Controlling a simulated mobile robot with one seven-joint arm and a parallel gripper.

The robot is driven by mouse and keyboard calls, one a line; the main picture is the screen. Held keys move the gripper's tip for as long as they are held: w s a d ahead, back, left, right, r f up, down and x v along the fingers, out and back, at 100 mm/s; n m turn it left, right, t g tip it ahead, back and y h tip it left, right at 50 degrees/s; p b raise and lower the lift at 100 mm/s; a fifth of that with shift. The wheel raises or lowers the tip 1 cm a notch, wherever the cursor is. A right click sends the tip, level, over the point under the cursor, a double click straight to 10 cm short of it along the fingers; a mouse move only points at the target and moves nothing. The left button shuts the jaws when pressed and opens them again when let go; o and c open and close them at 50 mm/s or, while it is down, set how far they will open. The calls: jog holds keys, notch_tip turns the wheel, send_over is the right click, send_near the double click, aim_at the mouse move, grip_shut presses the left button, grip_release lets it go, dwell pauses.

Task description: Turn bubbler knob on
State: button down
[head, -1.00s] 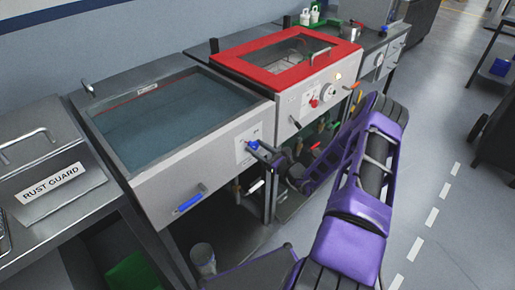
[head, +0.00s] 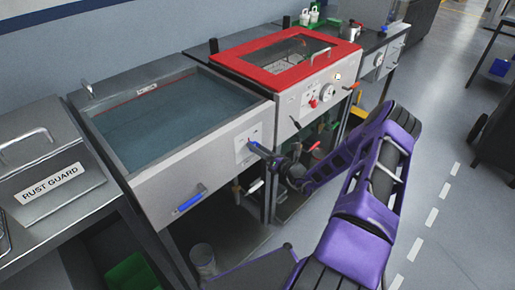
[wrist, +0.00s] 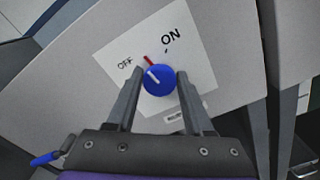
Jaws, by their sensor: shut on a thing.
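The blue bubbler knob (wrist: 160,79) sits on a white label (wrist: 197,66) on the front panel of the water-filled tank (head: 160,112). The label reads OFF at the left and ON at the upper right, with a short red mark between them. The knob's white pointer line aims up and left, between OFF and the red mark. My gripper (wrist: 158,82) has one finger on each side of the knob and is shut on it. In the head view my gripper (head: 255,149) is at the panel's right end, and the knob is mostly hidden there.
A blue-handled valve (head: 189,201) sticks out low on the tank front. To the right stands a red-lidded unit (head: 232,59) with a red knob and a gauge. A RUST GUARD lid (head: 90,195) is at the left.

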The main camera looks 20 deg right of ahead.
jog(key=m, duration=1.1)
jog(key=shift+w+d+f+p, duration=0.1)
jog(key=shift+d+p, duration=0.05)
jog(key=shift+p, duration=0.15)
dwell(0.3)
jog(key=shift+c, duration=1.5)
grip_release()
jog(key=v, duration=1.7)
jog(key=shift+s, duration=0.25)
